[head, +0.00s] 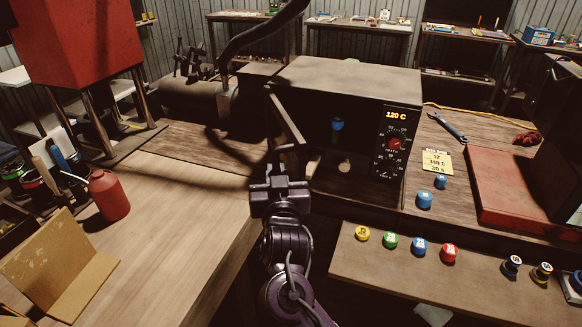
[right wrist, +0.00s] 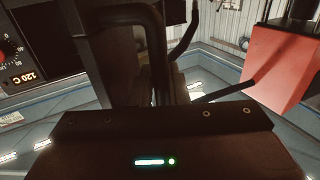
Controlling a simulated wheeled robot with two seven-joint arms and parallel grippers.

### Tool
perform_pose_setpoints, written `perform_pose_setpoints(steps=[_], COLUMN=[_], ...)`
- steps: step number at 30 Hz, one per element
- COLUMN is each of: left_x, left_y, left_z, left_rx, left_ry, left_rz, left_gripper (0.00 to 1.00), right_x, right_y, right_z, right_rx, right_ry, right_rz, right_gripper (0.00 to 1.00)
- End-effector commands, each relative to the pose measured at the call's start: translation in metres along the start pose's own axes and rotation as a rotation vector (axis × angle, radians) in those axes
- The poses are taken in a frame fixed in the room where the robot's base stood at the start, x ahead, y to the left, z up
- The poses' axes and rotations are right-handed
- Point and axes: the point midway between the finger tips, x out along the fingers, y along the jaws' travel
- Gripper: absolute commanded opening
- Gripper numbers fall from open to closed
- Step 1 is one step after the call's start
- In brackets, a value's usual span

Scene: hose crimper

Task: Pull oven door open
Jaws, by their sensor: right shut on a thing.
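The oven (head: 345,78) is a dark box whose display reads 120 C. Its door (head: 287,118) stands swung open on the left side of the front. A blue fitting (head: 337,124) and a pale round piece (head: 344,166) show inside. My right gripper (head: 281,168) is at the door's near edge, shut on the door handle; the fingertips are mostly hidden. In the right wrist view a dark curved bar, the handle (right wrist: 158,50), runs down to my gripper, and the oven's dial panel (right wrist: 22,62) shows upside down. My left gripper is not in view.
A red bottle (head: 108,195) and a cardboard piece (head: 65,265) are on the left bench. Coloured caps (head: 390,241) line the front shelf, right of my arm. Blue fittings (head: 425,200) and a note (head: 437,162) lie right of the oven.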

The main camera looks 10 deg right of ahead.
Motion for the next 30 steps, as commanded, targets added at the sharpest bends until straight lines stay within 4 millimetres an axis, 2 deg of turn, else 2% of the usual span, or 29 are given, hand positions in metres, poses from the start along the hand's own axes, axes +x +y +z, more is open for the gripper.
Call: perform_pose_setpoints(steps=[15, 16, 17, 25, 30], left_x=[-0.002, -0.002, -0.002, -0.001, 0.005], left_y=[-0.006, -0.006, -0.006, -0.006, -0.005], left_z=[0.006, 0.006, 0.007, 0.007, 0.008], left_rx=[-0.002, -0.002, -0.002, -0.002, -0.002], left_ry=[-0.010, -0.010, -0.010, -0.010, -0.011], left_rz=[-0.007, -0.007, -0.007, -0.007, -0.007], left_gripper=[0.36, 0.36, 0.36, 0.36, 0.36], right_x=[0.000, 0.000, 0.000, -0.001, -0.020], right_y=[-0.005, -0.005, -0.005, -0.005, -0.005], right_z=[-0.001, -0.001, -0.001, 0.000, 0.002], right_rx=[-0.001, -0.001, -0.001, 0.000, 0.003], right_ry=[0.004, 0.004, 0.004, 0.002, 0.001], right_rz=[-0.001, -0.001, -0.001, 0.000, -0.001], right_gripper=[0.00, 0.18, 0.19, 0.19, 0.19])
